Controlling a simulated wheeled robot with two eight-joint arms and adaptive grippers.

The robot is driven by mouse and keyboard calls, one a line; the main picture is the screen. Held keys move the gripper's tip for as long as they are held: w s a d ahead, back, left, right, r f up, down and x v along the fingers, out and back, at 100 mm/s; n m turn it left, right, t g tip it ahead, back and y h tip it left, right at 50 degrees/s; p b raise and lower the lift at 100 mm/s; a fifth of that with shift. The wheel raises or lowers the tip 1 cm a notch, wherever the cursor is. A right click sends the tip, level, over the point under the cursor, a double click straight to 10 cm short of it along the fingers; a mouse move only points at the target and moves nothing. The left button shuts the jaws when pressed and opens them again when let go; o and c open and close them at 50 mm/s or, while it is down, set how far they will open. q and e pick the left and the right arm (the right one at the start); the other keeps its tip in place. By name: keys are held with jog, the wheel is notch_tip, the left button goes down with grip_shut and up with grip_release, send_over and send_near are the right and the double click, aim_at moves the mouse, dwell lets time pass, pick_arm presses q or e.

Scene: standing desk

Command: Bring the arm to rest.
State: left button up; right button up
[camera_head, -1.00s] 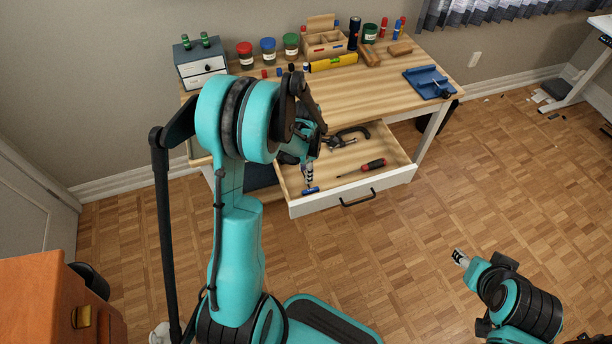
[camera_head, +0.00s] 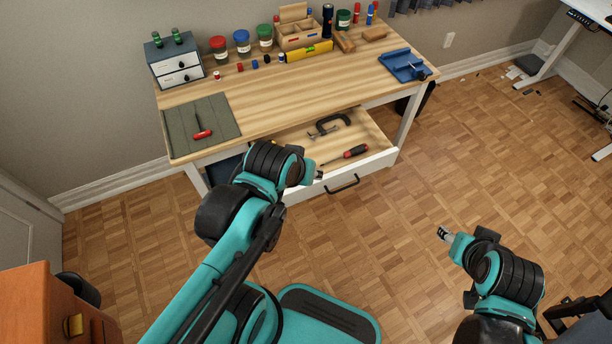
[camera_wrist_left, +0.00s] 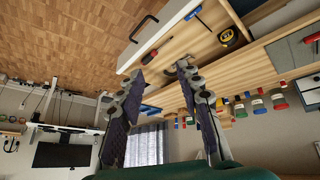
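My left arm comes in from the left in the head view, bent low in front of the desk. Its gripper (camera_head: 316,176) is beside the open drawer's front left part and is mostly hidden behind the wrist. In the left wrist view this gripper (camera_wrist_left: 162,72) has its two fingers spread wide with nothing between them. My right gripper (camera_head: 443,233) is over the bare floor, well apart from the desk. It is too small to tell whether its fingers are apart, and no object shows in it.

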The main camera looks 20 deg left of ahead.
pick_arm(q)
jog(key=shift+s+d+m+t, duration=0.35)
jog(key=shift+s+m, duration=0.3)
jog(key=shift+m, duration=0.55)
jog(key=shift+c, duration=0.3)
